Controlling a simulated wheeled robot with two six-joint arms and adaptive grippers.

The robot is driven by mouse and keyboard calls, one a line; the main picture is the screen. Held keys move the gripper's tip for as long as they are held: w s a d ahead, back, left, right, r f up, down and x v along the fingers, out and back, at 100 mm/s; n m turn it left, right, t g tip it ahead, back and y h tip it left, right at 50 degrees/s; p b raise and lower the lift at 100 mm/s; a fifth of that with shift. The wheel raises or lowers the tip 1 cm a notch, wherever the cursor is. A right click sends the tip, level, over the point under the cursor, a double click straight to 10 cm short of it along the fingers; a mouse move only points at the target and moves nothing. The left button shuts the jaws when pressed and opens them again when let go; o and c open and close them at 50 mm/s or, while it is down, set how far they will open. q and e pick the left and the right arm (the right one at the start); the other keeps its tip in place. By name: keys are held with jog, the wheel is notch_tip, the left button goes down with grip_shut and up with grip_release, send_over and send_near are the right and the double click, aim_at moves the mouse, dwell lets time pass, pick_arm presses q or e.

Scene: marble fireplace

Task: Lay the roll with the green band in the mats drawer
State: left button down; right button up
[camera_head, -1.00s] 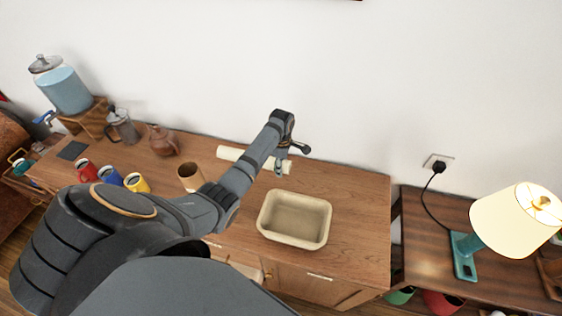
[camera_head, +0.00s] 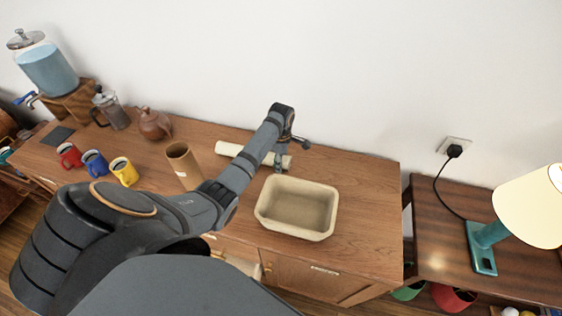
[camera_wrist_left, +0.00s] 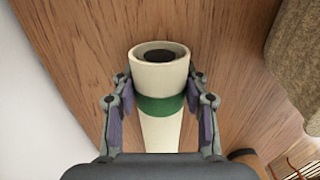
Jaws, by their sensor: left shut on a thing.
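The cream roll (camera_head: 229,149) lies at the back of the wooden cabinet top, near the wall, partly hidden by my left arm. In the left wrist view the roll (camera_wrist_left: 160,76) shows its open end and a green band (camera_wrist_left: 159,105). My left gripper (camera_head: 281,161) is shut on it, with one finger on each side around the band. Whether the roll is raised off the top is hard to tell. Below the cabinet top's front edge, a pale opening (camera_head: 245,265) like a pulled-out drawer shows, mostly hidden by my arm. My right gripper is out of view.
A beige tub (camera_head: 297,232) stands right in front of the gripper. A brown cylinder (camera_head: 184,163) stands left of my arm. A teapot (camera_head: 153,124), a press pot (camera_head: 112,111) and red, blue and yellow mugs (camera_head: 95,163) stand further left. The top's right end is clear.

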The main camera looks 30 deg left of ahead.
pick_arm(q)
jog(key=c, duration=0.6)
grip_release()
notch_tip(320, 180, up, 12)
